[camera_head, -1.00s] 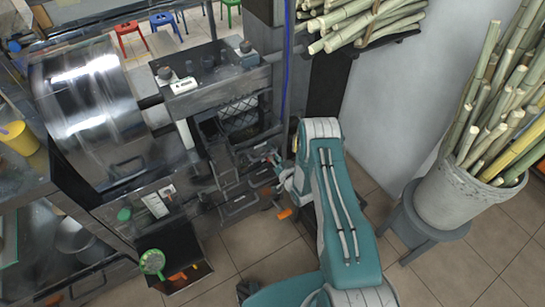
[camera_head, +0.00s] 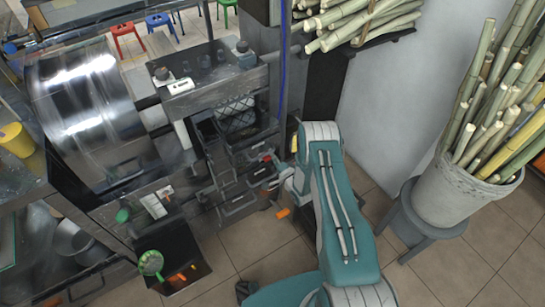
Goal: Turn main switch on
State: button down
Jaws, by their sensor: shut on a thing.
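My gripper (camera_head: 272,170) reaches left from the teal arm to the front of the press, at the dark boxes low on the machine. It is small and partly hidden by my wrist. It is shut on a small part there, which seems to be the main switch. A small red spot (camera_head: 267,158) shows beside the fingers. The switch's own shape and position are too small to make out. The press (camera_head: 88,95) has a large shiny drum at upper left.
An orange piece (camera_head: 282,213) sits below the gripper. A bucket of sugarcane (camera_head: 455,195) stands on a grey stool at right. Cane stalks (camera_head: 350,22) lie on a shelf above. A green strainer (camera_head: 151,262) is at lower left. Tiled floor is clear between arm and bucket.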

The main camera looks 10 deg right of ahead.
jog(key=shift+w+d+f+m, duration=0.1)
jog(key=shift+m, duration=0.45)
jog(key=shift+d+f+m, duration=0.1)
jog(key=shift+m, duration=0.45)
jog(key=c, duration=0.6)
grip_release()
jog(key=shift+w+d, duration=0.1)
jog(key=shift+s+f, duration=0.1)
jog(key=shift+s, duration=0.4)
jog(key=v, duration=1.1)
jog(key=shift+d, duration=0.1)
